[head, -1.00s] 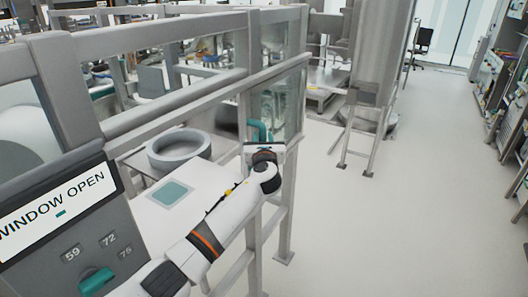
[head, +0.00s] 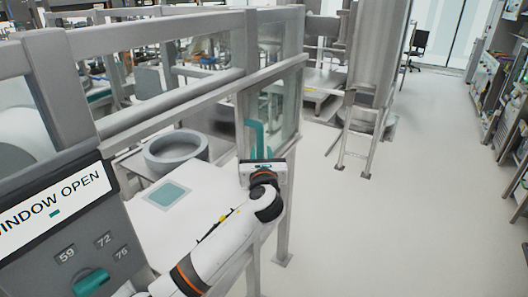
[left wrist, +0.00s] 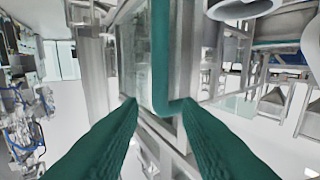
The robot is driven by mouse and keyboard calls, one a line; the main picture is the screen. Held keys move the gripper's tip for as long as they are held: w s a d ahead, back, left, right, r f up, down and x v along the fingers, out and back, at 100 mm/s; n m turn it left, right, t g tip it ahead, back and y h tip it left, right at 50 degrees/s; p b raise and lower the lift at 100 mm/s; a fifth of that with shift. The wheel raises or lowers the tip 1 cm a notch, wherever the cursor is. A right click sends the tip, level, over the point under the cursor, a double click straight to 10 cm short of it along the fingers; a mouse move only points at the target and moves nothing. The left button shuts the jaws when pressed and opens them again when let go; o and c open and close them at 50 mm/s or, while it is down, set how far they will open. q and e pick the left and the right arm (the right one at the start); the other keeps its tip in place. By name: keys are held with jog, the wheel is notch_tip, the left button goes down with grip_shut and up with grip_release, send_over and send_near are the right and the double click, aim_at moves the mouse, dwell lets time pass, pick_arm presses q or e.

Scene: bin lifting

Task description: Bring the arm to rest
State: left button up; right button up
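My left arm comes in from the bottom of the head view, and its gripper (head: 257,146) is in front of a glass pane (head: 285,105) in a grey frame. A teal bent bar (left wrist: 160,55), like a handle, stands upright beyond the fingers at the pane. I cannot tell whether a finger touches it. The bar also shows above the gripper in the head view (head: 253,130). My right gripper is not in view.
A panel (head: 50,215) at the left reads "WINDOW OPEN", with 59, 72, 76 and a teal knob (head: 91,283). A white table with a teal square (head: 168,195) and a grey ring (head: 176,151) lies behind the rail. Open floor (head: 400,220) is at right.

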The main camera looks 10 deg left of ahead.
pick_arm(q)
jog(key=s+a+f+n+g+h, duration=0.15)
jog(key=s+f+n+g, duration=0.25)
jog(key=s+f+n, duration=0.5)
jog(key=s+a+f+n+g, duration=0.3)
jog(key=s+f+n, duration=0.4)
jog(key=s+f, duration=0.35)
jog(key=s+a+f+n+g+h, duration=0.25)
jog(key=s+n, duration=0.55)
jog(key=s, duration=0.5)
jog(key=s+a+f+n+g+h, duration=0.1)
jog(key=s+f+n+g, duration=0.25)
jog(key=s+n, duration=0.6)
jog(key=s+f+m+g+b, duration=0.1)
jog(key=s+f, duration=0.1)
jog(key=f, duration=1.2)
jog(key=s+f+m+g+b, duration=0.1)
jog(key=s+f+m, duration=0.1)
jog(key=f, duration=1.2)
jog(key=s+a+f+g+b, duration=0.1)
jog(key=s+a+f+b, duration=0.1)
jog(key=s+f, duration=1.4)
notch_tip(320, 180, down, 2)
jog(key=shift+s+a+f+y, duration=0.1)
jog(key=shift+s+a+y, duration=0.15)
jog(key=shift+y, duration=0.05)
